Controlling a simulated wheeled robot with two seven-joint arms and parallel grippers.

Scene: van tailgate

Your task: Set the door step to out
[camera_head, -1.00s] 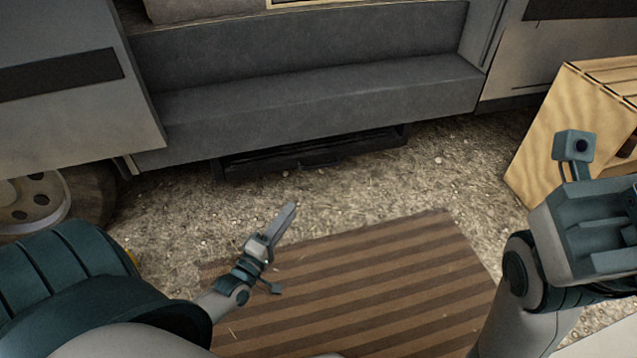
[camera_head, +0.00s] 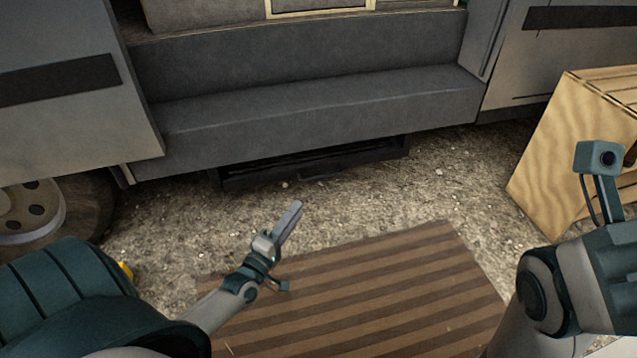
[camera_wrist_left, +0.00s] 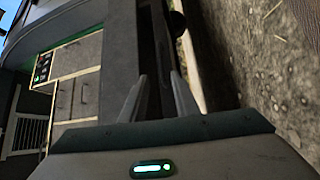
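The door step (camera_head: 345,164) is a dark, flat frame tucked under the van's grey sill, low above the gravel. A small handle (camera_head: 320,176) shows on its front edge. My left gripper (camera_head: 297,208) is in front of the step, apart from it, above the gravel near the mat's far edge, pointing up toward the sill. In the left wrist view its two fingers (camera_wrist_left: 157,78) stand apart with nothing between them. My right arm comes in at the lower right, and its gripper is out of frame.
The grey sill (camera_head: 320,112) overhangs the step. A striped brown mat (camera_head: 370,290) lies on the gravel in front. A wooden crate (camera_head: 550,160) stands at the right, and a wheel (camera_head: 35,210) at the left. Gravel between the step and mat is clear.

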